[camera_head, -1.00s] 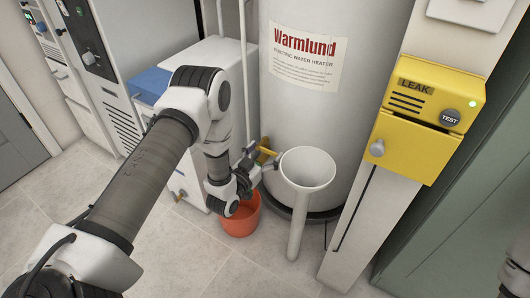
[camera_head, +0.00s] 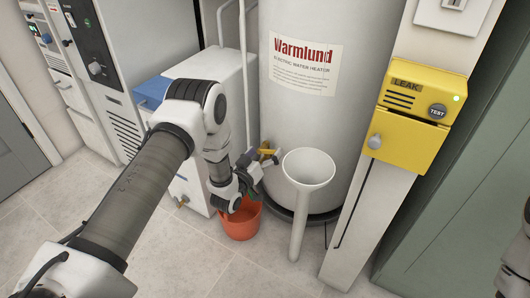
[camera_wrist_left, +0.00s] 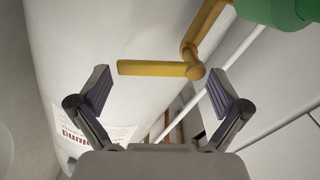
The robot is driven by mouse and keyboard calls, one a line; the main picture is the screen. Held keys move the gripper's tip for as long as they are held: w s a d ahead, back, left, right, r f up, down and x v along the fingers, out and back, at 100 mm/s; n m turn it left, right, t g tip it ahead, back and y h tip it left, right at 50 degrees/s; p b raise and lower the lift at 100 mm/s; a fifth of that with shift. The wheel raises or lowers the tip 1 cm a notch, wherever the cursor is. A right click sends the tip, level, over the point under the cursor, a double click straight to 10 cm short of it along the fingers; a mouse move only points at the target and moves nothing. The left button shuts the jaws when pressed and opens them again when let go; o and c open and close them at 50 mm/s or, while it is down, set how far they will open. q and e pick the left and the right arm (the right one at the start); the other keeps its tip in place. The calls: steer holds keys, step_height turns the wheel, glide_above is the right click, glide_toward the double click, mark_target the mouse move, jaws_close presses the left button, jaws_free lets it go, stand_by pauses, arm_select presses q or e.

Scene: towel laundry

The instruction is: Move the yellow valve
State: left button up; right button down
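The yellow valve (camera_wrist_left: 158,69) is a flat lever on a bent yellow stem. In the left wrist view it lies across the gap ahead of my left gripper (camera_wrist_left: 160,92), whose two fingers are spread wide. No contact between fingers and lever shows. In the head view the yellow valve (camera_head: 268,152) is small, low on the front of the water heater, and my left gripper (camera_head: 262,165) is right beside it. Only a piece of my right arm shows at the right edge of the head view; its fingers are not visible.
The white water heater (camera_head: 345,120) stands behind the valve. A white funnel on a pipe (camera_head: 308,167) is close to the right of my left gripper. An orange bucket (camera_head: 242,222) sits on the floor below. A yellow leak box (camera_head: 412,115) is at the right.

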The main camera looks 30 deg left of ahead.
arm_select(q)
steer(key=s, duration=1.2)
steer(key=shift+a, duration=0.45)
